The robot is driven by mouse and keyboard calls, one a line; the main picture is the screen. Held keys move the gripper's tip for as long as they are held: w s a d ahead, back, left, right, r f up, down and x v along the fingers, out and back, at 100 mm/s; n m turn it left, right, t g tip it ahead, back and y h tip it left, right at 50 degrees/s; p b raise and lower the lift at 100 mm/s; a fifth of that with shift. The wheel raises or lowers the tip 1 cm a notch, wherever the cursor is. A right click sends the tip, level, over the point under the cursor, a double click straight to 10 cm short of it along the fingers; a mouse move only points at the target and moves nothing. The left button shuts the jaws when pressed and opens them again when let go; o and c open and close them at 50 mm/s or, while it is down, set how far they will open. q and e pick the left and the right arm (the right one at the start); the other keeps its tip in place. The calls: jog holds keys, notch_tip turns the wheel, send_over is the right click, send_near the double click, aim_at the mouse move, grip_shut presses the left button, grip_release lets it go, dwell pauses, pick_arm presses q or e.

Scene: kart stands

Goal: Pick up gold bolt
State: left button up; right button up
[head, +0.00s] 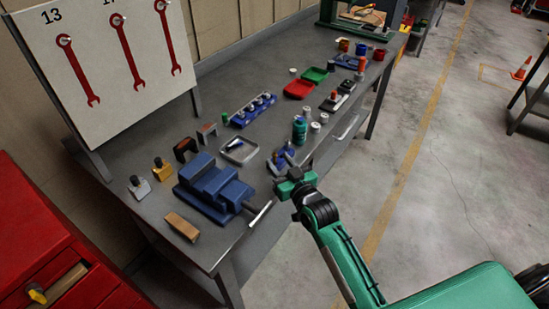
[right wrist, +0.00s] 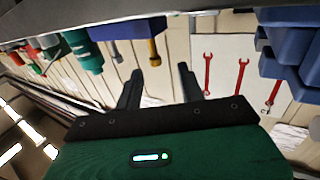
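The gold bolt (right wrist: 153,48) shows in the right wrist view, which is upside down. It stands upright on a blue base (right wrist: 118,27), with its head away from the table. My right gripper (right wrist: 158,78) is open, with its two dark fingers spread and nothing between them. The bolt is beyond the fingertips, apart from them. In the head view my right gripper (head: 291,162) is over the table's front edge, close beside the blue base (head: 284,152). There I cannot make out the bolt; the gripper may hide it. My left gripper is not in view.
A green bottle (head: 299,130) stands just beyond the gripper. A large blue vise (head: 212,188) and a grey tray (head: 239,151) are to its left. Red (head: 299,89) and green (head: 314,75) trays lie farther back.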

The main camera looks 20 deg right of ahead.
aim_at(276, 156)
jog(key=shift+w+a+f+p, duration=0.1)
jog(key=shift+w+p, duration=0.15)
jog(key=shift+w, duration=0.8)
jog(key=shift+w+a+p, duration=0.15)
jog(key=shift+w+p, duration=0.15)
jog(key=shift+w, duration=0.8)
jog(key=shift+w+a+f+p, duration=0.1)
jog(key=shift+w+p, duration=0.15)
jog(key=shift+w, duration=0.8)
grip_shut()
